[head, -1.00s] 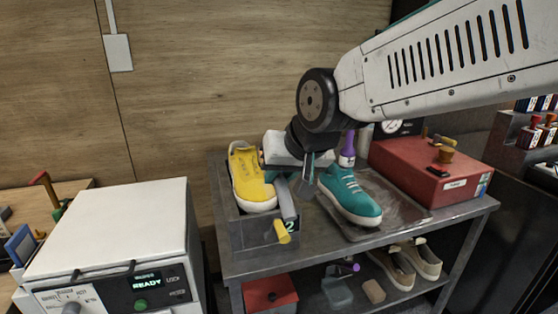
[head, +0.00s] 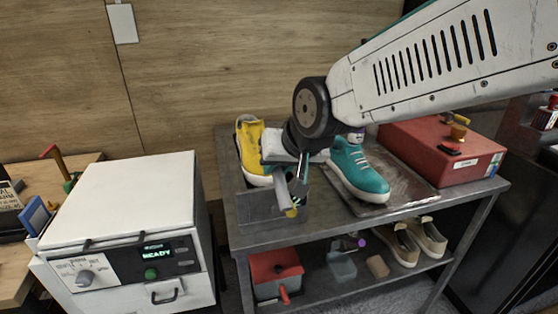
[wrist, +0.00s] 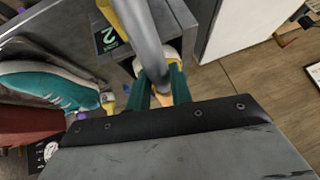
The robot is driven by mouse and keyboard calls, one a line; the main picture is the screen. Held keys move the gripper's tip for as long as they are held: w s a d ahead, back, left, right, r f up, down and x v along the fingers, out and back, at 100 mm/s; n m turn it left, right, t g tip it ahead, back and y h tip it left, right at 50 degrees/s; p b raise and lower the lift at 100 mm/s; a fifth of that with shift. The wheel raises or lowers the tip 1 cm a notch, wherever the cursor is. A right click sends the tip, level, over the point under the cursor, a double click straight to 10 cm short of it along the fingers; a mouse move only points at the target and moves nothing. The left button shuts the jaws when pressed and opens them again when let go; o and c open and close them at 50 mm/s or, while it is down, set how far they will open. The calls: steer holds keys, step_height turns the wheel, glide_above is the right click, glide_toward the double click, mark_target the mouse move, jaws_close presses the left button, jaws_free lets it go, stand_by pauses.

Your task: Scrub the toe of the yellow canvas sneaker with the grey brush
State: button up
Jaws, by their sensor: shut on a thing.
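In the wrist view the brush (wrist: 146,38) runs up from between the green fingers (wrist: 160,88). A pale rim behind them may be the sneaker; contact cannot be told.
A teal sneaker (head: 359,172) sits on a tray (head: 428,190) close to the right of my gripper. A red case (head: 440,150) stands at the back right. Pale shoes (head: 420,240) and a red box (head: 274,272) are on the lower shelf. A white machine (head: 125,210) stands left.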

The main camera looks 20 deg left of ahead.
steer(key=shift+w+a+f, duration=0.1)
steer(key=shift+w+f, duration=0.1)
steer(key=shift+f, duration=0.55)
stand_by(0.6)
steer(key=w+d, duration=0.2)
steer(key=d, duration=0.1)
steer(key=shift+w+d, duration=0.1)
steer(key=shift+d, duration=0.05)
steer(key=shift+f, duration=0.15)
steer(key=shift+s+a+f, duration=0.1)
steer(key=shift+s+a, duration=0.45)
steer(key=shift+a, duration=0.3)
steer(key=shift+s+a, duration=0.5)
steer(key=shift+a, duration=0.35)
steer(key=shift+s+d+r, duration=0.15)
steer(key=shift+s+r, duration=0.05)
steer(key=shift+r, duration=0.75)
steer(key=shift+s+d+r, duration=0.1)
steer(key=shift+s+r, duration=0.1)
steer(key=shift+r, duration=0.8)
steer(key=shift+s+d+r, duration=0.15)
steer(key=shift+s+r, duration=0.05)
steer(key=shift+r, duration=0.75)
